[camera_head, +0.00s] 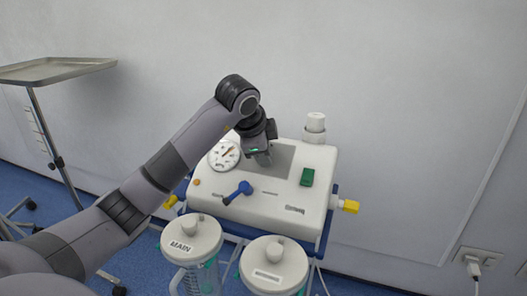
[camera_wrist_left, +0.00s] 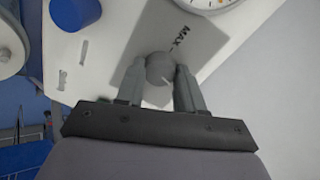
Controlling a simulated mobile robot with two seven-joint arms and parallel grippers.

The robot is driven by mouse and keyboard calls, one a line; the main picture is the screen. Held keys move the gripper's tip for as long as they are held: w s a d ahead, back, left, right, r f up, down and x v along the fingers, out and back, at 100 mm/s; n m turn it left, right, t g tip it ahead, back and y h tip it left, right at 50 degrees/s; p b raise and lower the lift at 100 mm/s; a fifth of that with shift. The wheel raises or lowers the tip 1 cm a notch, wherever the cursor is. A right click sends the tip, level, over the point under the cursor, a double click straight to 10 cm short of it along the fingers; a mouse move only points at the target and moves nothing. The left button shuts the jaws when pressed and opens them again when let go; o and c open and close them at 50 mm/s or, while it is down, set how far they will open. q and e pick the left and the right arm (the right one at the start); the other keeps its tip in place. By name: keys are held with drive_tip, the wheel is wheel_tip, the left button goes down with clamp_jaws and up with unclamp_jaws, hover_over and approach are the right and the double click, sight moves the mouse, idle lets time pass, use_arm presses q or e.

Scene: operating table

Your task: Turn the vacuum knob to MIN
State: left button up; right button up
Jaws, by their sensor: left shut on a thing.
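The vacuum knob (camera_wrist_left: 160,68) is a small grey round knob with a pale pointer line, seen in the left wrist view on a grey panel (camera_wrist_left: 200,38) marked MAX. My left gripper (camera_wrist_left: 161,75) is shut on the knob, with one finger on each side of it. In the head view my left gripper (camera_head: 263,158) reaches down onto the top of the white suction unit (camera_head: 300,160) and hides the knob. The MIN mark is not visible. My right gripper is not in view.
A round gauge (camera_head: 224,155), a blue lever (camera_head: 238,192) and a green switch (camera_head: 307,177) sit on the unit around the panel. Two lidded canisters, one marked MAIN (camera_head: 191,238) and another (camera_head: 273,264), stand in front. A metal tray stand (camera_head: 55,70) is at the left.

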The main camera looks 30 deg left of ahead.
use_arm(q)
drive_tip(key=shift+a+n, duration=0.1)
drive_tip(key=shift+n, duration=1.1)
drive_tip(key=o, duration=0.8)
drive_tip(key=shift+c, duration=0.2)
drive_tip(key=p+v, duration=0.1)
drive_tip(key=v, duration=0.6)
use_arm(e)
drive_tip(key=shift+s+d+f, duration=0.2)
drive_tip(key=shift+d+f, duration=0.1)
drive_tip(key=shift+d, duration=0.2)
